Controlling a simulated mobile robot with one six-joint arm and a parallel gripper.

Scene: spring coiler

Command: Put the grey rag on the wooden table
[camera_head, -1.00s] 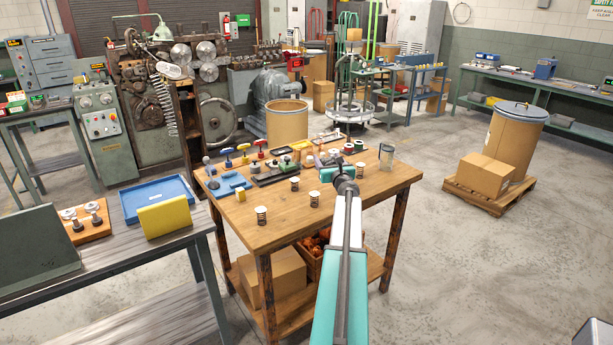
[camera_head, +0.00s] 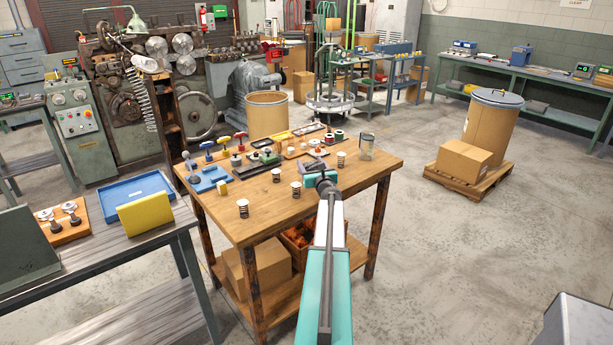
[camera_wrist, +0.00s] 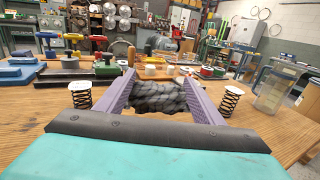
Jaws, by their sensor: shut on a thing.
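The grey rag (camera_wrist: 158,97) is a dark, crumpled bundle between the two purple fingers of my gripper (camera_wrist: 160,80) in the wrist view. My gripper is shut on it. The wooden table (camera_wrist: 55,110) lies under and around the gripper; whether the rag touches its top, I cannot tell. In the head view my gripper (camera_head: 317,164) is over the right part of the wooden table (camera_head: 270,225), and the rag cannot be made out clearly there.
Springs with white caps stand left (camera_wrist: 81,94) and right (camera_wrist: 231,98) of the fingers. A clear jug (camera_wrist: 276,88) is farther right. Tools and blue blocks (camera_head: 205,178) crowd the table's back and left. The front of the tabletop is mostly clear.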

